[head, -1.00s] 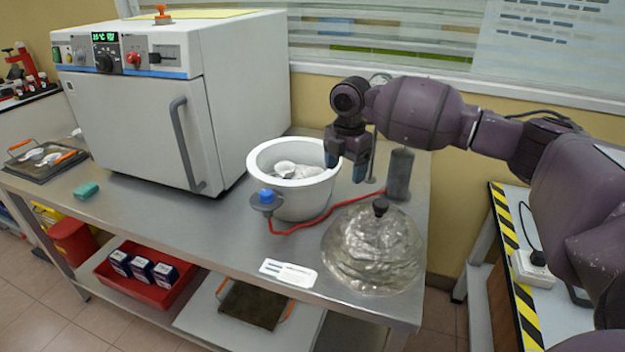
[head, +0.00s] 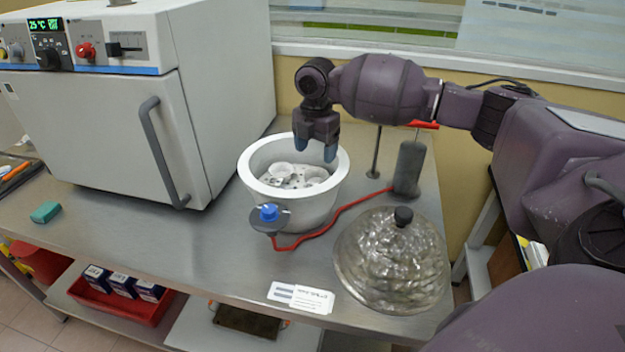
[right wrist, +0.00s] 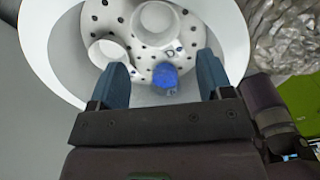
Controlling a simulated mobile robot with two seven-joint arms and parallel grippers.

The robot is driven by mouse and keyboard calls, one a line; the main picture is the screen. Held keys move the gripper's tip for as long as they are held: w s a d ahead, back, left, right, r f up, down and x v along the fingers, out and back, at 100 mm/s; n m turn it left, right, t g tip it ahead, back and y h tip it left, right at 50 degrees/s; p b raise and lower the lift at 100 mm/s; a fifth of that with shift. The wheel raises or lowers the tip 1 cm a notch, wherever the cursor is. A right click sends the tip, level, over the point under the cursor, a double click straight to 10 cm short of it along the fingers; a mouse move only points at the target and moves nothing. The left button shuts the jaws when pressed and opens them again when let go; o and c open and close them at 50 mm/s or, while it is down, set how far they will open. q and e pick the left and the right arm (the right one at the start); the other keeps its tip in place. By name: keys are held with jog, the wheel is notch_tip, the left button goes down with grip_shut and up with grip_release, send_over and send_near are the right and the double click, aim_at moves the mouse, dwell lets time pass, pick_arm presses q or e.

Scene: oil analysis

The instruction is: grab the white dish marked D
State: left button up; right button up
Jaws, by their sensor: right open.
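Small white dishes sit on a perforated white plate inside a white round pot (head: 318,205). One dish (head: 281,171) and another dish (head: 313,174) show in the head view. In the right wrist view there is a dish at the left (right wrist: 108,53) and a larger dish at the top (right wrist: 158,22). My right gripper (head: 316,150) is open and empty, pointing down over the pot's back right part. In the wrist view its fingers straddle a blue spot inside the pot. My left gripper is out of view.
A blue-knobbed fitting (head: 269,214) with a red tube is at the pot's front. A clear domed lid (head: 392,262) with a black knob lies to the right. A grey cylinder (head: 409,168) stands behind it. A white oven (head: 140,100) stands to the left.

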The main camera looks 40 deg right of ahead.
aim_at(314, 177)
jog(key=f, duration=0.4)
jog(key=f+b, duration=0.1)
jog(key=f, duration=0.3)
jog(key=shift+w+a+f, duration=0.15)
jog(key=shift+w+f, duration=0.05)
jog(key=shift+f, duration=0.2)
jog(key=shift+r, duration=0.1)
jog(key=shift+c, duration=0.2)
jog(key=c, duration=0.6)
